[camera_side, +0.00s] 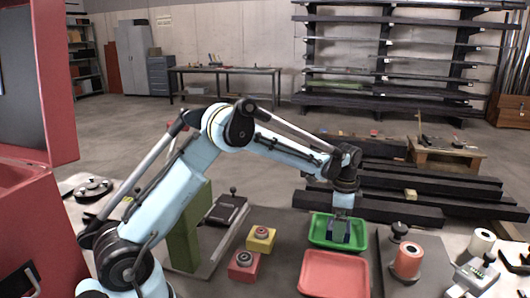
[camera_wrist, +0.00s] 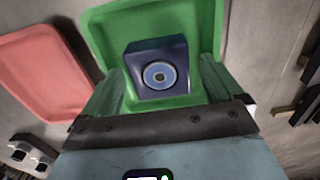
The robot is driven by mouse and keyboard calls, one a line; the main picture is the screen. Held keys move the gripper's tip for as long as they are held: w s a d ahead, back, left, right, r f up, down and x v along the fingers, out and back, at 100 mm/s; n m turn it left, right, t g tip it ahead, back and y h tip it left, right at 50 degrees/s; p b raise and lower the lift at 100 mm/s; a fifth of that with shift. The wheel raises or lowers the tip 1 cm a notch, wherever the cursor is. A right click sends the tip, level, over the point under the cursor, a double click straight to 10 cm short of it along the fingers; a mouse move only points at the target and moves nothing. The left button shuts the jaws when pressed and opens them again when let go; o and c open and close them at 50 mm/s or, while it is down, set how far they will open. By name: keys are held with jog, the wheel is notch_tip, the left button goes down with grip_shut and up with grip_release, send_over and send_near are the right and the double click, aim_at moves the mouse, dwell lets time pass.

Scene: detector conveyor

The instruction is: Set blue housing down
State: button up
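The blue housing (camera_side: 338,238) is a dark blue block with a round, lighter blue disc on its face. It sits in the green tray (camera_side: 315,232), under my gripper (camera_side: 342,215). The wrist view shows the housing (camera_wrist: 157,54) with the disc facing the camera and the green tray (camera_wrist: 103,22) around it. My gripper (camera_wrist: 161,82) has its fingers spread, one on each side of the housing. Green shows between the right finger and the housing; the left finger is close to its side, and I cannot tell whether they touch.
A red tray (camera_side: 334,272) lies in front of the green one and also shows in the wrist view (camera_wrist: 40,70). A yellow button box (camera_side: 261,240) and a red button box (camera_side: 243,267) stand to the left. An orange cylinder (camera_side: 408,260) stands to the right.

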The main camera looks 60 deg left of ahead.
jog(key=s+d+r+n+t, duration=0.1)
jog(key=s+r, duration=0.2)
jog(key=r, duration=0.5)
jog(key=s+d+r+n+t, duration=0.1)
jog(key=s+r, duration=0.1)
jog(key=r, duration=0.6)
jog(key=s+d+f+n+t, duration=0.2)
jog(key=s+n, duration=0.1)
jog(key=s, duration=0.5)
jog(key=s+d+f+n+t, duration=0.1)
jog(key=s+f+n+t, duration=0.1)
jog(key=s, duration=0.6)
jog(key=shift+s+d+n+t, duration=0.15)
jog(key=shift+d+n+t, duration=0.2)
jog(key=shift+n+t, duration=0.45)
